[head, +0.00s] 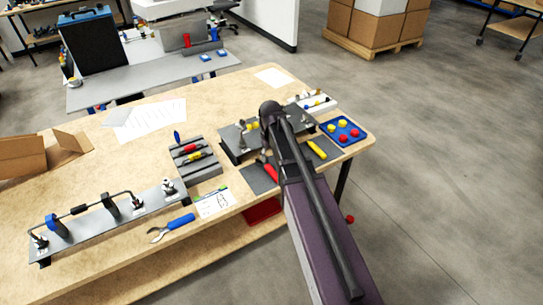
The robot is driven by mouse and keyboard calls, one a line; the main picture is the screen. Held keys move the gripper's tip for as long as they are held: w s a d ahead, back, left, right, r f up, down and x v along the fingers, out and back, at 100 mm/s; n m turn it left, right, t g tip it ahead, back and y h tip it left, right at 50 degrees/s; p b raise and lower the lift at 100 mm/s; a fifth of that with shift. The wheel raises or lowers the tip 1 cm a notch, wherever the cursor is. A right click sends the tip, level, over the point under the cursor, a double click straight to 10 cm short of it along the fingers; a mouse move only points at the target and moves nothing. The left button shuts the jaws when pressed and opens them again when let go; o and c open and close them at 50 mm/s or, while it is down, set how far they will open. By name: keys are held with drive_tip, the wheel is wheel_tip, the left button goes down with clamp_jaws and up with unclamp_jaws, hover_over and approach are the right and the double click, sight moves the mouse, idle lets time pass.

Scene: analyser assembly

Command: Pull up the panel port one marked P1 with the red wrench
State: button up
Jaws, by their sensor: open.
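The dark grey panel (231,133) lies near the right end of the wooden bench, with small fittings on it. The mark P1 is too small to read. A red-handled tool (267,169), which looks like the red wrench, lies on a dark mat in front of the panel, partly covered by my arm. My arm reaches in from the lower right, and my gripper (271,112) is at its dark end, above the panel. Its fingers are hard to make out against the dark parts. It is open, and I see nothing held in it. My arm hides the panel's middle.
A yellow-handled tool (317,150) lies right of my arm. A blue tray (327,126) holds red and yellow knobs. A grey rack (205,172) holds red and yellow tools. The bench's middle is mostly clear.

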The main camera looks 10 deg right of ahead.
sight(271, 169)
drive_tip(key=shift+f, duration=0.15)
wheel_tip(271, 169, down, 6)
drive_tip(key=b, duration=0.6)
drive_tip(key=shift+f, duration=0.1)
drive_tip(key=shift+c, duration=0.2)
clamp_jaws()
drive_tip(key=r+p, duration=0.2)
drive_tip(key=s+r+p, duration=0.1)
drive_tip(key=r, duration=0.1)
drive_tip(key=r+p, duration=0.2)
drive_tip(key=shift+s+d+p, duration=0.2)
drive_tip(key=shift+d+p, duration=0.05)
drive_tip(key=shift+p, duration=0.05)
idle(0.4)
drive_tip(key=shift+w+r, duration=0.1)
